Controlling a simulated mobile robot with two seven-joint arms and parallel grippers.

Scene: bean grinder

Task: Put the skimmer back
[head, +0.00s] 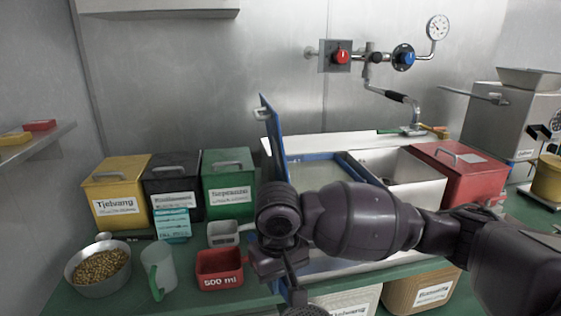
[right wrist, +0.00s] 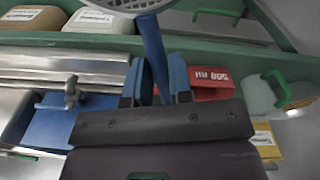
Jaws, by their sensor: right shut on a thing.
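The skimmer has a blue handle (right wrist: 152,55) and a grey mesh head (right wrist: 122,4), which shows only in part at the top edge of the right wrist view. My right gripper (right wrist: 157,82) is shut on the handle, one blue-padded finger on each side. In the head view my right gripper (head: 280,268) points down in front of the sink, just right of the red 500 ml measure (head: 221,268). My forearm hides part of the sink there. My left gripper is in neither view.
The sink has a raised blue lid (head: 270,130) and a white basin (head: 410,170). Yellow (head: 97,187), black and green bins stand at the back left. A pan of beans (head: 75,283) and a clear jug (head: 157,268) stand front left. A red bin (head: 460,195) stands right.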

